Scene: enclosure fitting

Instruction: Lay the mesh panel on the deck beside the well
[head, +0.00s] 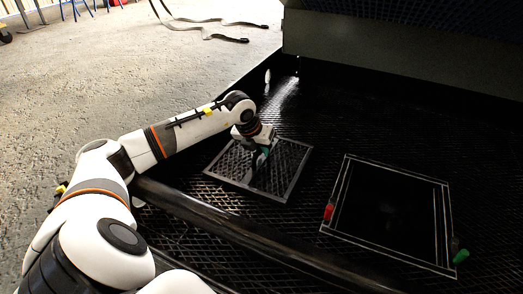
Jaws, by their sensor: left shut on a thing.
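The mesh panel (285,187) is a dark square grille with a grey frame. It lies flat, at or just above the black mesh deck (200,245), to the left of the well; I cannot tell whether it touches the deck. My left gripper (258,160) reaches down from above and is shut on the panel near its middle. The fingertips are small and partly hidden against the dark mesh. The well (385,212) is a dark square opening with a pale outlined rim, apart from the panel. My right gripper is not in view.
A red piece (329,211) is at the well's left edge and a green one (461,256) at its right corner. A thick dark rail (240,228) runs across the deck's near side. A grey wall panel (400,55) stands behind. Straps (215,28) lie on the concrete floor.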

